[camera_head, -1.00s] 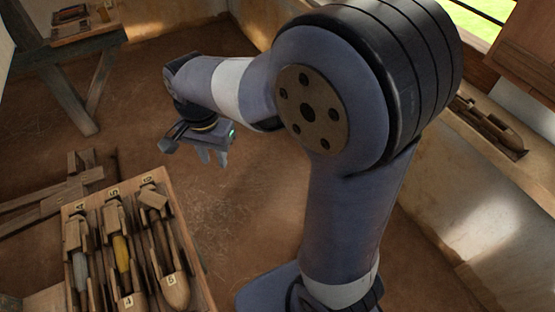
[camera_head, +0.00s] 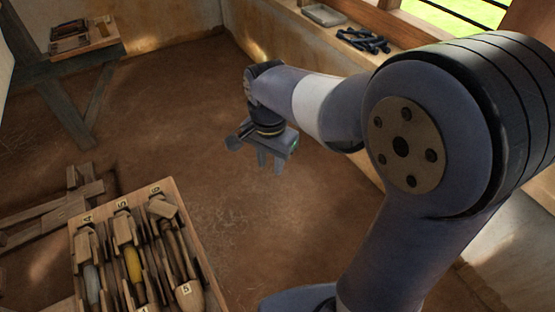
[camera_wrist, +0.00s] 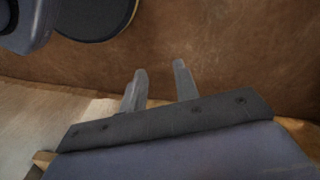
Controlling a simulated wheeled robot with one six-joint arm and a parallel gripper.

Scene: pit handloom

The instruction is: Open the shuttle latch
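A wooden tray (camera_head: 178,188) at lower left holds several long wooden shuttles under labels 4, 5 and 6. One shuttle (camera_head: 132,262) has a yellow insert and another (camera_head: 92,282) a pale grey one. Blocky wooden pieces (camera_head: 163,207) sit at their far ends; I cannot tell which part is the latch. The tray's near end is cut off by the frame. My gripper (camera_head: 268,168) hangs fingers down over bare floor, right of and beyond the tray, apart from it. The wrist view shows the two fingers (camera_wrist: 160,72) with a gap and nothing between them.
A wooden stand (camera_head: 70,105) with a small board of tools (camera_head: 85,38) is at upper left. Wooden beams (camera_head: 55,210) lie left of the tray. A window ledge (camera_head: 325,30) at upper right bears dark tools (camera_head: 363,40) and a grey slab (camera_head: 324,15). The middle floor is clear.

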